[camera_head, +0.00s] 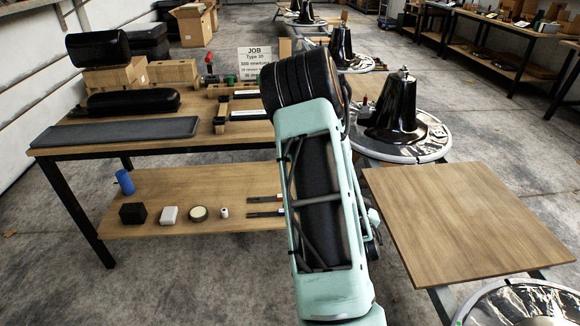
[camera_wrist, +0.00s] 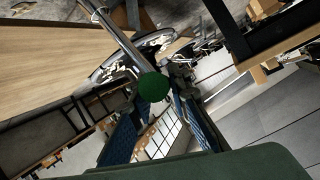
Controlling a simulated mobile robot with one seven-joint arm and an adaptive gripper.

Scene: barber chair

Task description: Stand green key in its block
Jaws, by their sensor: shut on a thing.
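The green key shows in the wrist view as a round green end (camera_wrist: 153,87), with a metal rod (camera_wrist: 122,40) running to the upper left. My gripper (camera_wrist: 162,100) is shut on it, with blue-padded fingers on both sides. In the head view my own arm hides the gripper and the key. A wooden block (camera_head: 217,90) sits at the back of the workbench (camera_head: 205,135), near an upright red-handled tool (camera_head: 209,66). I cannot tell whether this is the green key's block.
A grey mat (camera_head: 115,131) and black cushions (camera_head: 133,101) lie on the left. The lower shelf (camera_head: 180,185) holds small items. A bare wooden board (camera_head: 465,220) and a black cone (camera_head: 395,108) are on the right.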

